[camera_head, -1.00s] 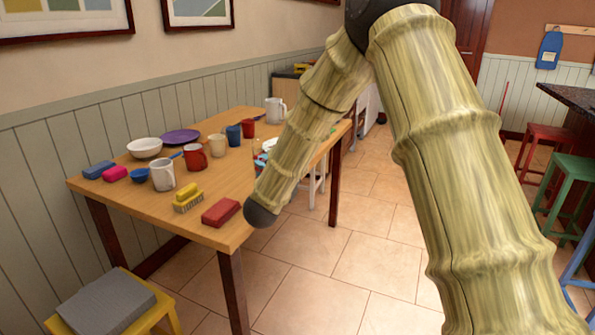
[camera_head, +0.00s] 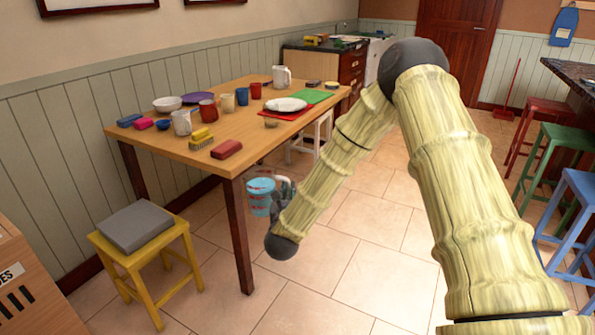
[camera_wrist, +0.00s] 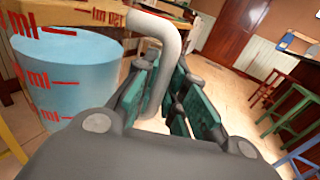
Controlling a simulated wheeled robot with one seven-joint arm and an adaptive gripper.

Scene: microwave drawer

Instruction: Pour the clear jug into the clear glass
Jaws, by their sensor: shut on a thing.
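The clear jug (camera_head: 260,194) holds blue liquid and carries red measuring marks. It hangs upright or nearly so beside the table's near right edge, lower in the picture than the tabletop. In the wrist view the jug (camera_wrist: 62,75) fills the upper left, with its pale grey handle between my fingers. My gripper (camera_wrist: 168,65) is shut on that handle. In the head view my gripper (camera_head: 283,189) is partly hidden behind my arm.
A yellow stool (camera_head: 140,258) with a grey pad stands front left. Coloured stools (camera_head: 560,160) stand at right. The tiled floor between is open.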

